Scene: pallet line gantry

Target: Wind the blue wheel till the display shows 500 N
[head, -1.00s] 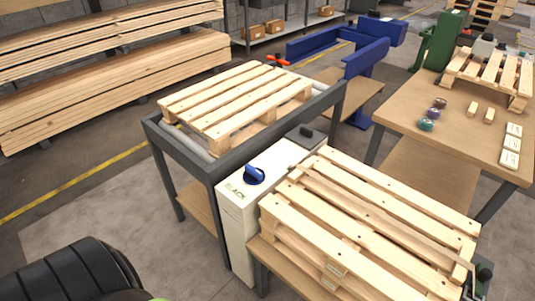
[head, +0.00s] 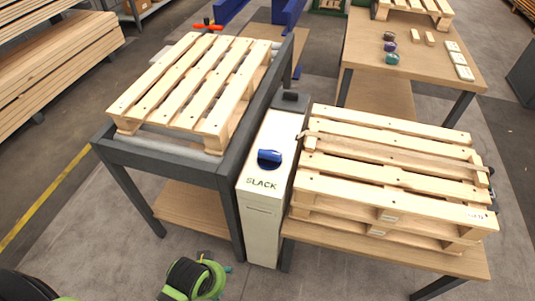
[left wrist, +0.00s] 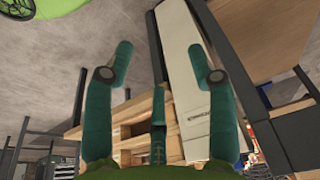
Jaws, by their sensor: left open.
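The blue wheel (head: 269,157) is a small knob on top of a narrow white cabinet (head: 262,225). Dark letters below the wheel read "SLACK"; no number in newtons is legible. My left gripper (left wrist: 160,62) has teal fingers, spread open with nothing between them. The white cabinet also shows in the left wrist view (left wrist: 185,50), beyond the fingers; the wheel cannot be made out there. In the head view my green and black left arm is low, in front of the cabinet and apart from the wheel. My right gripper is out of view.
A slatted pallet (head: 190,80) lies on a dark-framed stand (head: 165,150) left of the cabinet. Stacked pallets (head: 385,170) on a wooden table crowd its right side. A workbench (head: 412,67) stands behind.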

